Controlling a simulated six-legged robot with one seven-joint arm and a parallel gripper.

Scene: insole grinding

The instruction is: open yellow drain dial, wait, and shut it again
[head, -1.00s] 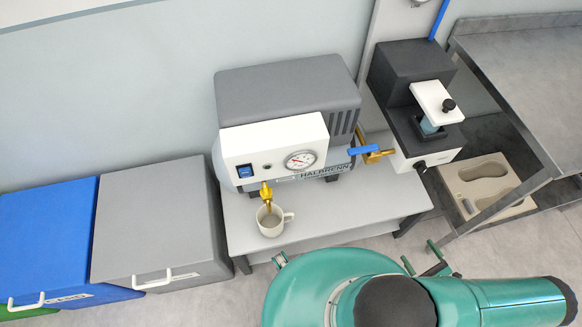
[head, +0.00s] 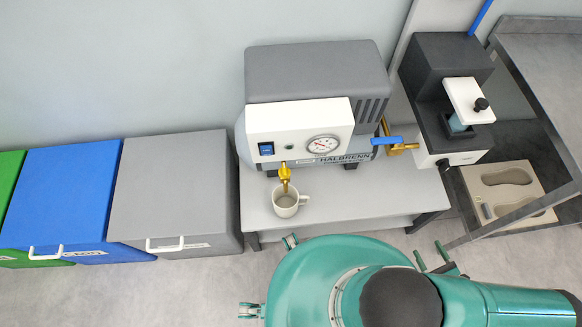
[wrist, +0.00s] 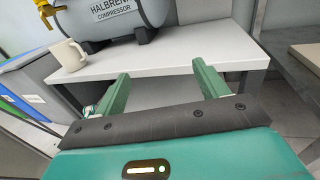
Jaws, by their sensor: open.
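The yellow drain dial (head: 285,172) sits on the front underside of the grey compressor (head: 318,75), on a brass fitting. In the wrist view the yellow fitting (wrist: 42,8) shows only partly, cut off at the top left. A white mug (head: 288,200) stands upright on the low table below the drain; it also shows in the wrist view (wrist: 67,58). My gripper (wrist: 160,82) is open and empty, its two green fingers apart in front of the table, to the right of the mug and away from the dial.
The low table (head: 370,203) bears the compressor. A blue-handled brass valve (head: 388,141) sticks out at the compressor's right, beside a black and white machine (head: 445,90). Grey (head: 172,185), blue and green bins stand at left. A metal bench is at right.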

